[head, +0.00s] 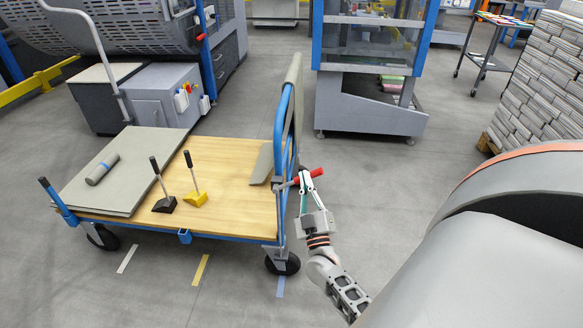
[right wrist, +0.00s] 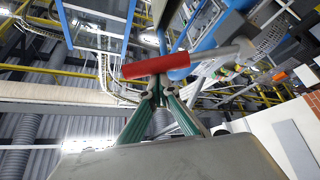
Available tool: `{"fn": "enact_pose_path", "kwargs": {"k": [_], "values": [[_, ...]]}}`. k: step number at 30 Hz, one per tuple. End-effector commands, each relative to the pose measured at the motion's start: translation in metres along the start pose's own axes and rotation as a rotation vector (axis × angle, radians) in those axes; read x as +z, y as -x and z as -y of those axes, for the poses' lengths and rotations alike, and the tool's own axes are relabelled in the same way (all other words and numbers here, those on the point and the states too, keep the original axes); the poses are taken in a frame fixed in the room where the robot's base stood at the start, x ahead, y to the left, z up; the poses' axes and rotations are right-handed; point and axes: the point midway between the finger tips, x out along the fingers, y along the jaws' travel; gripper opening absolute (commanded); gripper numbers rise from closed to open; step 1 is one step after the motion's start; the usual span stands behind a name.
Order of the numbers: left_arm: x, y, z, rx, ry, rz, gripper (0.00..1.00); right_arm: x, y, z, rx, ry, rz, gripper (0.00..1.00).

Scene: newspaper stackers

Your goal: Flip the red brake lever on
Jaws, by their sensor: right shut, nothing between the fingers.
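The red brake lever (head: 317,172) is at the right end of the flatbed cart (head: 234,160), beside its blue upright handle frame. It points out to the right. My right gripper (head: 305,180) is at the lever, with its fingers pointing up toward it. In the right wrist view the red grip (right wrist: 140,68) lies across the picture just past the tips of my right gripper (right wrist: 159,90). The fingertips are close together with nothing between them; whether they touch the lever I cannot tell. My left gripper is not in view.
Grey boards with a roll (head: 103,169), a black-based lever (head: 163,204) and a yellow-based lever (head: 195,198) are on the cart. A blue-framed machine (head: 370,106) stands behind, and a newspaper stack (head: 540,80) at the right. Floor around the cart's front is clear.

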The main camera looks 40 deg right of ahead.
Motion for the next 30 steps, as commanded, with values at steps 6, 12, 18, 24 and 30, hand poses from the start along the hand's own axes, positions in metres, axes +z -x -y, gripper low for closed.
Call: {"fn": "enact_pose_path", "kwargs": {"k": [6,12,18,24,30], "values": [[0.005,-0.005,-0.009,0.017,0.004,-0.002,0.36,0.024,0.015,0.003,0.080,-0.141,0.008,0.00],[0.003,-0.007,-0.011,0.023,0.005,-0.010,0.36,0.033,0.020,0.003,0.111,-0.190,0.004,0.00],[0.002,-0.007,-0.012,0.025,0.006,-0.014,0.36,0.036,0.021,0.003,0.113,-0.191,0.001,0.00],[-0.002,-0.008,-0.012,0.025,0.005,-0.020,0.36,0.038,0.022,0.003,0.113,-0.191,0.003,0.00],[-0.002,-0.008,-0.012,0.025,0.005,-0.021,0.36,0.039,0.023,0.004,0.111,-0.189,0.005,0.00]]}}
